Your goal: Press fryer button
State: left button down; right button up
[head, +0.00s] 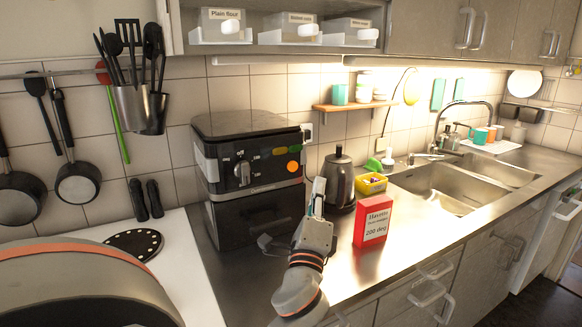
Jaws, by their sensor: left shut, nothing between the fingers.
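The fryer (240,205) is a black box with silver sides standing on the counter by the tiled wall. My left gripper (319,188) is shut and empty, pointing up. In the picture it is just right of and slightly below the orange button, overlapping the kettle's left edge. I see no contact with the button, and the depth gap is hard to tell. My right gripper is out of view.
A dark kettle (340,180) stands behind my gripper. A red box (373,222) labelled 200 deg stands to its right, with a yellow tub (372,184) behind. The sink (440,186) is farther right.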

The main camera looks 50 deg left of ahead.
aim_at(293, 167)
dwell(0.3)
pick_arm(q)
jog(key=a, duration=0.2)
jog(key=w+a+p, duration=0.1)
jog(key=a, duration=0.2)
jog(key=w+a+p, duration=0.1)
jog(key=a, duration=0.2)
jog(key=shift+w+a, duration=0.2)
dwell(0.8)
jog(key=shift+a, duration=0.2)
dwell(0.5)
jog(key=shift+w+a, duration=0.15)
jog(key=shift+a, duration=0.1)
